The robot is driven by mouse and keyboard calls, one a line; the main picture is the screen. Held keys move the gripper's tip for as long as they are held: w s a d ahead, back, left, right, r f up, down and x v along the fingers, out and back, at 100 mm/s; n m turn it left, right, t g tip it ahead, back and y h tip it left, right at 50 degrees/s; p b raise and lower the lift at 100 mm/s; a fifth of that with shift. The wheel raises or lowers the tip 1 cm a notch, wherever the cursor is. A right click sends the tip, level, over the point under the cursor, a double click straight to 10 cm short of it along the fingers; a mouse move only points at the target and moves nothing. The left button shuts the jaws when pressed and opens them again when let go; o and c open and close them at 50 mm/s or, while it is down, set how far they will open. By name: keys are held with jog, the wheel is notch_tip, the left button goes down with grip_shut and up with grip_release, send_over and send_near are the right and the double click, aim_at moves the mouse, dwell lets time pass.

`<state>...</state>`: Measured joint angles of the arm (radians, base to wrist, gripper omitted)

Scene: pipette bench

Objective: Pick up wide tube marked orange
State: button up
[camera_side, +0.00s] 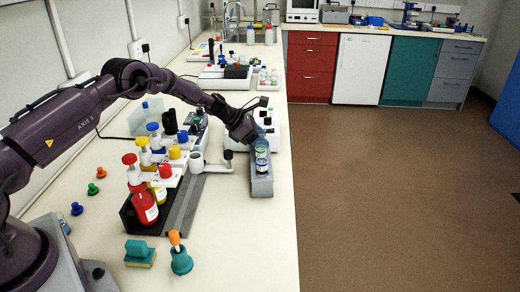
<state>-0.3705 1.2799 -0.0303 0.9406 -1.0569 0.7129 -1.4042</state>
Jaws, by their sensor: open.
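My gripper (258,135) is at the end of my arm, above the far end of a narrow grey rack (262,187) near the front edge of the bench. It is open, and its fingers are small and partly hidden in this view. Short wide tubes stand upright in the rack; the nearest tube (261,164) is dark with a pale band. Another tube (261,151) with a greenish band stands just behind it, close below my gripper. I cannot make out an orange mark on any tube. Whether the fingers touch a tube is unclear.
Left of the rack stand red-capped and yellow-capped bottles, including a red bottle (145,207) in a black tray. A teal holder (181,263) with an orange-tipped piece and a teal block (139,252) are nearer. The bench's near right area is clear.

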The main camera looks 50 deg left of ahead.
jog(key=shift+c, duration=0.4)
jog(key=c, duration=0.7)
notch_tip(320, 180, up, 8)
jog(key=shift+f, duration=0.25)
